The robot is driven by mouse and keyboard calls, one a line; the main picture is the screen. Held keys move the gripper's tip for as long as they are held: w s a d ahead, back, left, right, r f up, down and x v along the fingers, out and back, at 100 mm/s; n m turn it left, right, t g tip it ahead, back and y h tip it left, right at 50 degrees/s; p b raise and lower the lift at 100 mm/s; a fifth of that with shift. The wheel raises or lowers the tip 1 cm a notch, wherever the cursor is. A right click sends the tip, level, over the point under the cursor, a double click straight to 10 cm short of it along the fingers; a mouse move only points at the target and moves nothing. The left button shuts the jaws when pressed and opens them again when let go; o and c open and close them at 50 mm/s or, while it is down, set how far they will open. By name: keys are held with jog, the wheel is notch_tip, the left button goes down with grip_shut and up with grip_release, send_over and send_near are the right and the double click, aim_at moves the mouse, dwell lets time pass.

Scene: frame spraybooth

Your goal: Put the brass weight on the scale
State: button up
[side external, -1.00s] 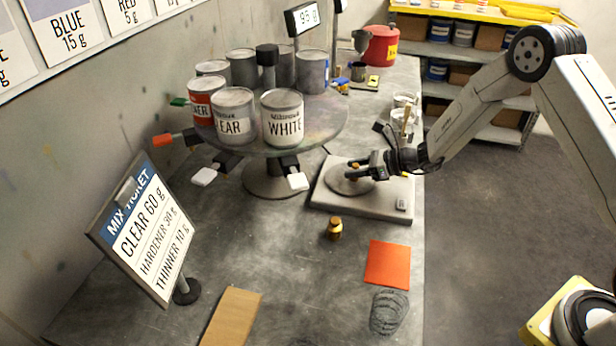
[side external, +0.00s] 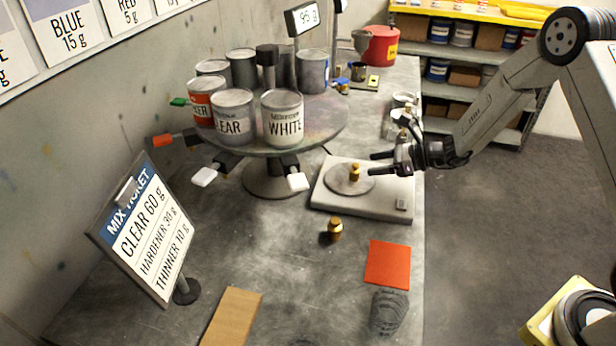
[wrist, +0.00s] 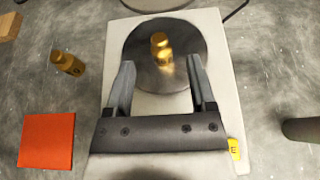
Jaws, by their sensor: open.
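A brass weight (side external: 354,172) stands upright on the round grey pan (side external: 338,184) of the scale (side external: 321,203). The wrist view shows this weight (wrist: 160,47) on the pan (wrist: 140,66), just beyond my fingertips. My gripper (side external: 376,164) is open and empty at the right side of the pan, apart from the weight. Its two fingers (wrist: 161,66) point toward the weight in the wrist view. A second brass weight (side external: 335,229) stands on the bench in front of the scale, and also shows in the wrist view (wrist: 67,62). The display (side external: 306,17) reads about 95 g.
A turntable (side external: 330,123) with several paint cans stands left of the scale. An orange square (side external: 387,263) and a wooden strip (side external: 232,318) lie on the bench in front. A mix ticket sign (side external: 147,229) stands at left. Small cups stand behind the scale.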

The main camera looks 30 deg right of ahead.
jog(key=shift+v, duration=3.15)
jog(key=shift+s+a, duration=0.2)
jog(key=shift+a, duration=0.05)
jog(key=s+a+r+n+g+h, duration=0.1)
jog(key=s+a+n+g+h, duration=0.1)
jog(key=s+n, duration=0.7)
jog(key=s+a+r+n+g+h, duration=0.2)
jog(key=s+n+h, duration=0.5)
jog(key=n, duration=1.1)
jog(key=shift+s+a+g, duration=0.5)
jog(key=shift+s+g, duration=0.8)
jog(key=shift+g, duration=0.1)
jog(key=shift+r, duration=0.1)
jog(key=shift+c, duration=0.2)
